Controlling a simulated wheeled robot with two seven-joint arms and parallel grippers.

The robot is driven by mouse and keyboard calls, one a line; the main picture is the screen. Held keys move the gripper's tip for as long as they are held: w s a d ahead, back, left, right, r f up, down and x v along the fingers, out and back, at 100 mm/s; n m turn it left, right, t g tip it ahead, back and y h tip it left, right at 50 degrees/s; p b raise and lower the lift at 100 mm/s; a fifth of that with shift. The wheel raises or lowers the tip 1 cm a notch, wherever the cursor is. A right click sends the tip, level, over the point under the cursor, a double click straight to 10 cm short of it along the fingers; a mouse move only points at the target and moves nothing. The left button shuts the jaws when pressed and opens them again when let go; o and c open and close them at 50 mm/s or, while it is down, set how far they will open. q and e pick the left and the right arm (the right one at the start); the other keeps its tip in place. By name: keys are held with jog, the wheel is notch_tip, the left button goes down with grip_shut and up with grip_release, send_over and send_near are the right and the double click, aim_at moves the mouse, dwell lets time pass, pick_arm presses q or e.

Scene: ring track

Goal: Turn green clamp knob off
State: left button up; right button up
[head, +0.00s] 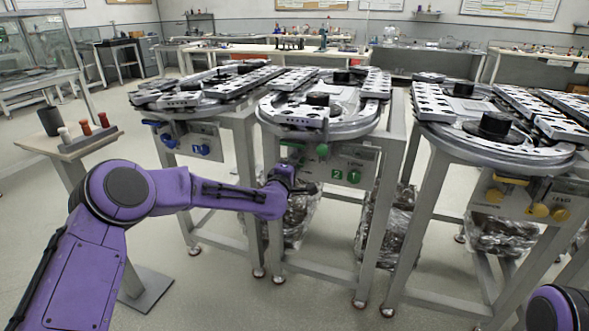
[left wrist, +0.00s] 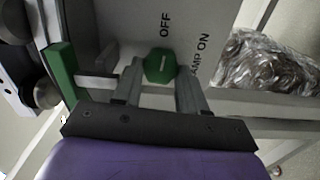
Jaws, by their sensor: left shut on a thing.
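The green clamp knob (left wrist: 160,65) is hexagonal and sits on a grey panel (left wrist: 108,25) lettered "OFF" and "AMP ON". A small pale mark shows on the knob's face. In the left wrist view my left gripper (left wrist: 160,80) has one finger on each side of the knob and is shut on it. In the head view the left gripper (head: 287,172) is at the left part of the middle station's front panel. It hides the gripped knob there.
A green bar (left wrist: 62,75) stands close to the left of the gripper in the left wrist view. Ring-track stations with blue knobs (head: 204,150) and yellow knobs (head: 538,210) flank the middle one. A small stand with bobbins (head: 85,128) is at left. Plastic-wrapped bundles lie underneath.

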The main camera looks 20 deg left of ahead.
pick_arm(q)
jog(key=shift+f+n, duration=0.1)
jog(key=shift+n, duration=0.4)
jog(key=o, duration=1.1)
jog(key=shift+c, duration=0.2)
jog(key=s, duration=1)
jog(key=shift+s+a, duration=0.2)
jog(key=shift+s, duration=0.1)
